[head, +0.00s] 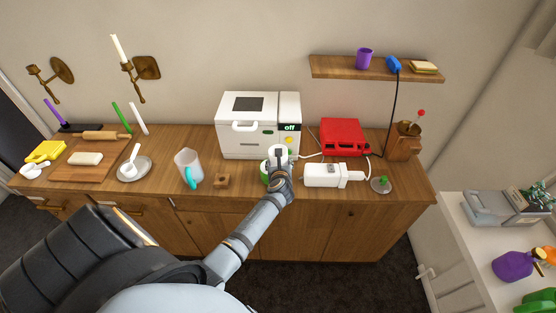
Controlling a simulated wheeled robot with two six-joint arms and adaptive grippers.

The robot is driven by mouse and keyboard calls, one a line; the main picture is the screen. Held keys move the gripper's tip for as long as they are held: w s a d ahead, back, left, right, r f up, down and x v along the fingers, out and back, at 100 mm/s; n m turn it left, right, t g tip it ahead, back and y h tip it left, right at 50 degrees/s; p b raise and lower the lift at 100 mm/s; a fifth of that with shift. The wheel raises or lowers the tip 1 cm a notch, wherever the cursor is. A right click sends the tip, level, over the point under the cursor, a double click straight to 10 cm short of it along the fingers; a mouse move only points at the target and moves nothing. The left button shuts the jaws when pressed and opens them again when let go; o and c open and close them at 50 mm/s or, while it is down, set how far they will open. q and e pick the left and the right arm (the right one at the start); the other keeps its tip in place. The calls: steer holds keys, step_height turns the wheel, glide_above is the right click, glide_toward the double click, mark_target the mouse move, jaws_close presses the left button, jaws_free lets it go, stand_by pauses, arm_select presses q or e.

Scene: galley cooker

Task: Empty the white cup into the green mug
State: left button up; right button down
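My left gripper (279,163) is in front of the white bread-maker-like appliance, at the end of the arm that rises from the lower left. A white cup (271,153) shows just behind and around its fingertips, partly covered by them. The green mug (264,173) is mostly hidden behind the gripper and wrist; only a green strip shows on their left. I cannot tell whether the fingers are closed on the cup, whether the cup is tilted, or what is inside it. My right gripper is not in view.
A pale mug with a teal handle (186,163) and a small wooden block (221,181) stand to the left. A white device (325,175) lies close on the right. The white appliance (258,142) and a red toaster-like box (341,136) stand behind on the wooden counter.

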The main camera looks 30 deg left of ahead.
arm_select(q)
steer(key=shift+w+d+r+n+h, duration=0.15)
steer(key=shift+r+n+h, duration=0.2)
steer(key=shift+n+h, duration=0.05)
steer(key=shift+f, duration=0.25)
steer(key=shift+r+p, duration=0.15)
steer(key=shift+p, duration=0.25)
steer(key=shift+d+r+n+h+p, duration=0.2)
steer(key=shift+r+n+h+p, duration=0.15)
steer(key=shift+p, duration=0.45)
steer(key=shift+w+d+f+n+h+p, duration=0.15)
steer(key=shift+n+h+p, duration=0.1)
steer(key=shift+p, duration=0.35)
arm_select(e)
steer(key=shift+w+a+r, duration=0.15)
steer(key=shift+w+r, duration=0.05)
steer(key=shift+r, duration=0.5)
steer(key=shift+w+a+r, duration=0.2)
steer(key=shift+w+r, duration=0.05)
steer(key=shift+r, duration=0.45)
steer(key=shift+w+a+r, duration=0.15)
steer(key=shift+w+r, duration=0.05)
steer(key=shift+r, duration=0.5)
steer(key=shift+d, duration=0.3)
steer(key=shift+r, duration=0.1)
